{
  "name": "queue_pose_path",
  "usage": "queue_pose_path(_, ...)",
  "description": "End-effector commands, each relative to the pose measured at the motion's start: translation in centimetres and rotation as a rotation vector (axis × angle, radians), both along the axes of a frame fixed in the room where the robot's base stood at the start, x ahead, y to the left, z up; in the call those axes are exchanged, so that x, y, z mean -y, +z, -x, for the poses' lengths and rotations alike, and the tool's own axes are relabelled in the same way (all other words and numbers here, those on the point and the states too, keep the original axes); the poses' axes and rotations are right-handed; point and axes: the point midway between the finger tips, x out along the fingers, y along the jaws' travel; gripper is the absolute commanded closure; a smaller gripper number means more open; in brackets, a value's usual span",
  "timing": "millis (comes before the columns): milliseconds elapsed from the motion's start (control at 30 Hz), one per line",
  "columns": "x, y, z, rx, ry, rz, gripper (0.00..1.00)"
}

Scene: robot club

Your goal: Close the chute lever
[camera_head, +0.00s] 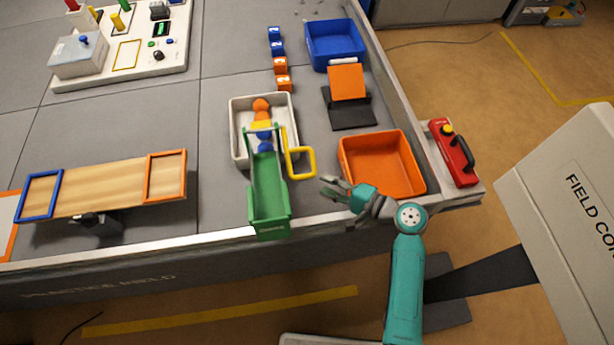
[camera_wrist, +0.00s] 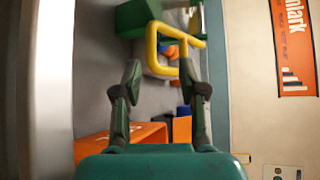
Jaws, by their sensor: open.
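The green chute (camera_head: 268,195) lies across the table's near edge, its upper end over a white tray (camera_head: 236,135). The yellow lever (camera_head: 312,160), a bent loop handle, sticks out from the chute's right side. My gripper (camera_head: 328,188) is open and empty, to the right of the chute and a little nearer than the lever. In the wrist view my gripper's fingertips (camera_wrist: 160,70) point towards the yellow lever (camera_wrist: 150,48), which appears ahead and between them. I cannot tell whether they touch it. The green chute (camera_wrist: 138,16) is behind the lever there.
An orange bin (camera_head: 418,172) stands close beside my gripper. A black stand with an orange panel (camera_head: 347,82) and a blue bin (camera_head: 335,45) lie farther back. A red box (camera_head: 452,152) is at right.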

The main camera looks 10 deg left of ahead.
Motion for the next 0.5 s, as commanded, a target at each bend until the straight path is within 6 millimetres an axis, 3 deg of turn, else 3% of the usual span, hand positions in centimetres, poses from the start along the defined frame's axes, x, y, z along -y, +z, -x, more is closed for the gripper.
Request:
queue_pose_path(67, 0.0, -1.6, 0.0, -0.004, -0.001, 0.000, 0.58)
queue_pose_path(300, -3.9, -2.5, -1.9, 0.001, 0.004, 0.001, 0.58)
queue_pose_path(500, -5.8, -3.1, -2.9, 0.000, 0.001, 0.001, 0.58)
